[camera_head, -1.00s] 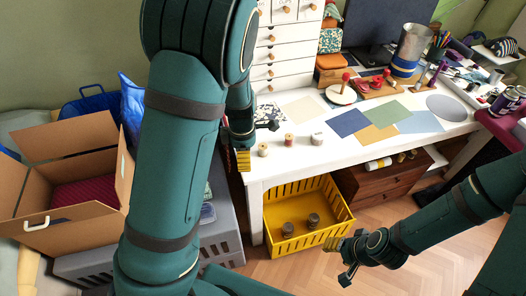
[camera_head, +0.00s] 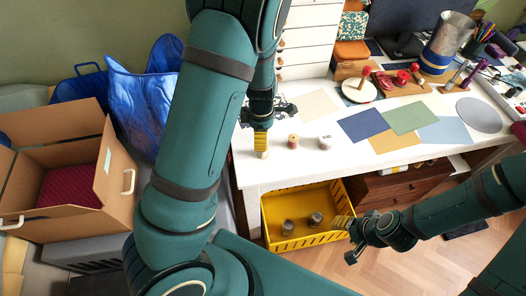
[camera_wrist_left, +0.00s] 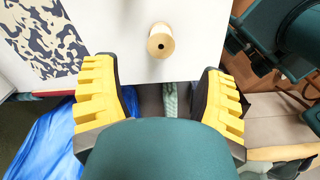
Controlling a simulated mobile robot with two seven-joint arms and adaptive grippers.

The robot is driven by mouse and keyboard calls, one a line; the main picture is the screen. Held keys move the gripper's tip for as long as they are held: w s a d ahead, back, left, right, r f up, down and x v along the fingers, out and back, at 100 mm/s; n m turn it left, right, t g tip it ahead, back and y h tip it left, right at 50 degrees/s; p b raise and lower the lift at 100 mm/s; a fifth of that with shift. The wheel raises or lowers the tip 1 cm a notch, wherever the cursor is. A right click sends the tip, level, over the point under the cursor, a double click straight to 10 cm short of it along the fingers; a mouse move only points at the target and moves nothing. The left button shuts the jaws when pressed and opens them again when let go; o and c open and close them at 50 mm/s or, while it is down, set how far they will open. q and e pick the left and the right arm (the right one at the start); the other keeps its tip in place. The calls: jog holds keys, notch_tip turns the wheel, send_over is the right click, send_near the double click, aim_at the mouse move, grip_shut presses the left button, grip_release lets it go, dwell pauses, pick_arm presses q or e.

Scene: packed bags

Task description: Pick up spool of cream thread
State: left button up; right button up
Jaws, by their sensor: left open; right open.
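A cream spool of thread (camera_head: 262,154) stands at the near left corner of the white table (camera_head: 250,172), mostly hidden behind my left gripper (camera_head: 261,140) in the head view. In the left wrist view the spool (camera_wrist_left: 160,42) stands on the table, ahead of and roughly centred between the fingers. My left gripper (camera_wrist_left: 160,78) is open, with nothing between its yellow pads. My right gripper (camera_head: 346,240) is open and empty, low beside the yellow basket.
A red-brown spool (camera_head: 293,142) and a whitish spool (camera_head: 325,142) stand to the right. Coloured sheets (camera_head: 408,117) lie beyond them. A yellow basket (camera_head: 290,242) holding two jars is below the table. An open cardboard box (camera_head: 55,215) stands at left.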

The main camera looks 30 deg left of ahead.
pick_arm(q)
notch_tip(320, 180, down, 4)
jog(key=shift+r+b, duration=0.2)
jog(key=shift+b, duration=0.2)
notch_tip(320, 180, down, 5)
jog(key=shift+f+b, duration=0.1)
jog(key=shift+b, duration=1)
jog(key=shift+s, duration=0.1)
jog(key=c, duration=1.1)
